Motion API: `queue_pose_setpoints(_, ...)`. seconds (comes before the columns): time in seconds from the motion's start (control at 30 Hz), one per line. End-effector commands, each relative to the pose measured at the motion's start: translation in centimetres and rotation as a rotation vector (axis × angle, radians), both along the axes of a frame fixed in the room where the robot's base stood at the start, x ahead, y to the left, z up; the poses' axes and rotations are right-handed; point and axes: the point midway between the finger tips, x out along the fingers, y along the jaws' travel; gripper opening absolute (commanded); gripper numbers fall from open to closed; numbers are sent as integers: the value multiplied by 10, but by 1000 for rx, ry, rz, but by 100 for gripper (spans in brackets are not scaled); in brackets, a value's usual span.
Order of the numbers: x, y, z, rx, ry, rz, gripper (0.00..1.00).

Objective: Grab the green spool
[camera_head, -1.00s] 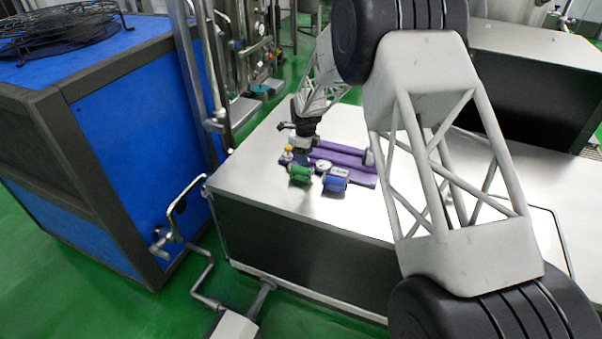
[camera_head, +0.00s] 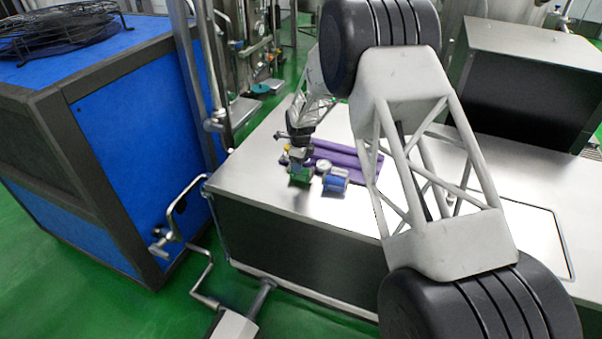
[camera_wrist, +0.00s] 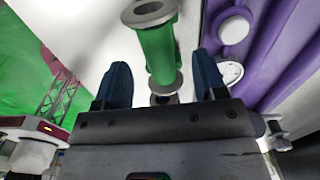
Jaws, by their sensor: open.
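The green spool (camera_head: 299,175) rests on the steel table (camera_head: 270,200), near its front left part. In the wrist view the green spool (camera_wrist: 158,52) has grey flanges at both ends and shows between and beyond the two fingers. My gripper (camera_head: 299,160) is just above and behind the spool in the head view and partly hides it. In the wrist view my gripper (camera_wrist: 162,85) is open, with one dark blue finger on each side of the spool's near end. I cannot tell whether either finger touches it.
A blue spool (camera_head: 335,180) lies just right of the green one. A purple rack (camera_head: 345,155) lies behind them, and it also fills the right of the wrist view (camera_wrist: 265,45). A small white round piece (camera_head: 323,166) sits by the rack. The table's front left is clear.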

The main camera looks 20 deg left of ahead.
Motion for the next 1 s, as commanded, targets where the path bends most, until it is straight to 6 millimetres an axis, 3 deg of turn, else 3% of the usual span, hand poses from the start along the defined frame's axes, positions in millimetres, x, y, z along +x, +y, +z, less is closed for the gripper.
queue_pose_setpoints(0.43,0,-1,-5,0,0,0,65)
queue_pose_setpoints(0.8,-1,-3,-43,0,1,0,65)
queue_pose_setpoints(1.0,-1,-3,-52,0,-1,0,65)
